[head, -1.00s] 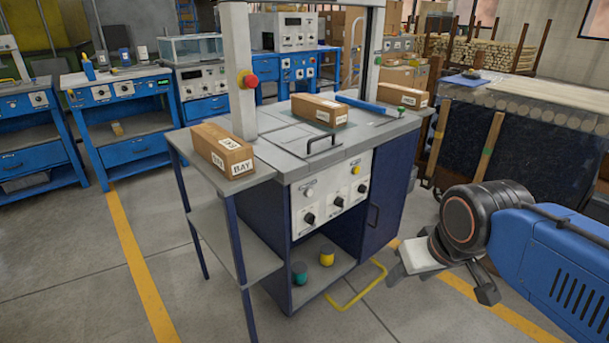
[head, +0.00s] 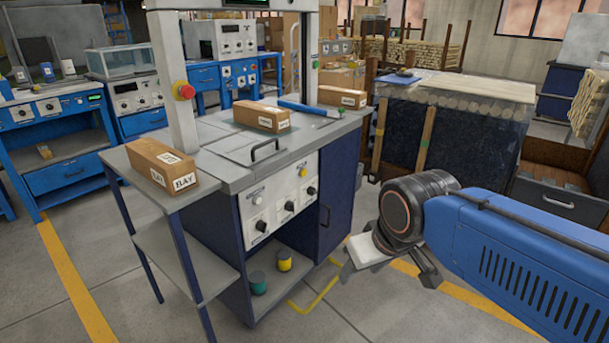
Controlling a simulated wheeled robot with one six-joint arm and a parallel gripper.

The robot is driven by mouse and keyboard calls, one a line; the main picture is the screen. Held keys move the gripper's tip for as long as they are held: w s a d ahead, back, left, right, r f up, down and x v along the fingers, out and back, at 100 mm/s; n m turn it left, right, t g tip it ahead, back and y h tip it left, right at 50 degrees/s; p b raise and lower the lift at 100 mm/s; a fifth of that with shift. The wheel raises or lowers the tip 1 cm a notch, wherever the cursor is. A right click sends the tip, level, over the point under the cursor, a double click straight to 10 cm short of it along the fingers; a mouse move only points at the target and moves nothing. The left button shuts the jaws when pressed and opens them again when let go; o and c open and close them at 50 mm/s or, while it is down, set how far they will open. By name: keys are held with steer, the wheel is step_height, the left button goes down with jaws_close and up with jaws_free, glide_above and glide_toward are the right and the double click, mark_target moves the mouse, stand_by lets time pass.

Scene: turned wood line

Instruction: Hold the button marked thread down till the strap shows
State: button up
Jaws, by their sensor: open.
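A strapping machine (head: 222,192) with a grey top and dark blue cabinet stands left of centre. Its white front panel (head: 279,206) carries a pale button (head: 258,196), a yellow button (head: 303,172) and black knobs (head: 290,207). The markings are too small to read, so I cannot tell which button is marked thread. A box (head: 262,117) lies on the top near the arch (head: 177,85). I see no strap that I can make out. My gripper (head: 388,272) is open and empty, low and right of the panel, apart from the machine.
A side table (head: 112,158) left of the machine bears a box marked BAY (head: 161,167). A red stop button (head: 185,91) sits on the arch. A yellow floor frame (head: 318,300) lies before the cabinet. A dark log bin (head: 452,125) stands behind my arm.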

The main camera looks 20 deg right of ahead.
jaws_close()
stand_by(1.5)
